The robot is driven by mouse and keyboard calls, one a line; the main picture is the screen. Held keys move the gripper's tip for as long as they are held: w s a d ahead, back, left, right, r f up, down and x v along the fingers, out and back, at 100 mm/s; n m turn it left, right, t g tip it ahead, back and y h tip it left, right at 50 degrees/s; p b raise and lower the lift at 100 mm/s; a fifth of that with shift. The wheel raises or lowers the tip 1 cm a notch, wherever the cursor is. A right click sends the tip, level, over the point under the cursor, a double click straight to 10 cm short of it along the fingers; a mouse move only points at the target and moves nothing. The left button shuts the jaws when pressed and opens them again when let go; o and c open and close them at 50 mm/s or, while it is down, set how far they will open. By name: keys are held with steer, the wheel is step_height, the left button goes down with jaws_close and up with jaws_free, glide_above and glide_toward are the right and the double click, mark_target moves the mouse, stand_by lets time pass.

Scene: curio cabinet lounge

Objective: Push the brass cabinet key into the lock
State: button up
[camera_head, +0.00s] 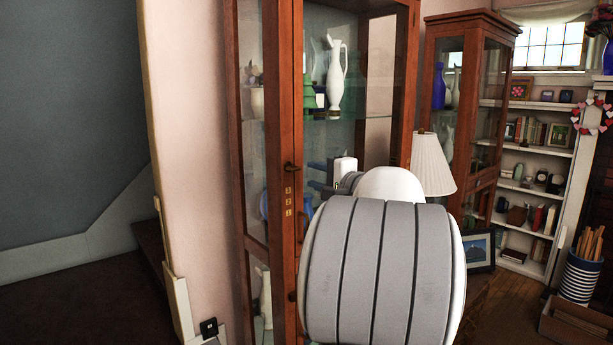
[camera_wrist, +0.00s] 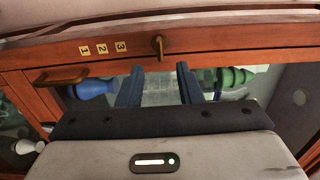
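The brass cabinet key (camera_wrist: 159,46) sticks out from the reddish-brown wooden door frame in the wrist view, beside the brass numerals. It looks like the small dark brass piece (camera_head: 290,167) above the numerals in the head view. The lock itself cannot be made out, nor how deep the key sits. My gripper (camera_wrist: 158,67) has its two dark blue fingers apart, with nothing held between them. The key lies just beyond the fingertips, roughly in line with the gap. In the head view my gripper (camera_head: 314,176) is partly hidden behind my arm, right of the key.
The tall glass cabinet (camera_head: 297,100) holds vases, including a white one (camera_head: 336,77). Brass numerals 1, 2, 3 (camera_wrist: 103,49) and a brass handle (camera_wrist: 62,76) are on the door frame near the key. A lamp (camera_head: 432,163) stands to the right. Dark floor at left is clear.

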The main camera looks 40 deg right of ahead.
steer(key=shift+s, duration=0.5)
steer(key=shift+c, duration=0.2)
steer(key=shift+c, duration=0.8)
steer(key=p, duration=0.2)
steer(key=shift+w+r+m+p, duration=0.1)
steer(key=shift+r+m+p, duration=0.2)
steer(key=shift+m, duration=0.1)
steer(key=shift+c, duration=1.4)
steer(key=p, duration=0.2)
steer(key=m+p, duration=0.1)
steer(key=p, duration=0.1)
steer(key=shift+d+r+m, duration=0.15)
steer(key=shift+d+m, duration=0.05)
steer(key=shift+m, duration=0.1)
jaws_close()
steer(key=m+p, duration=0.1)
steer(key=p, duration=0.2)
steer(key=m+p, duration=0.2)
steer(key=p, duration=0.1)
steer(key=m+p, duration=0.2)
steer(key=p, duration=0.2)
steer(key=shift+s+a+f, duration=0.25)
steer(key=shift+s+f, duration=0.15)
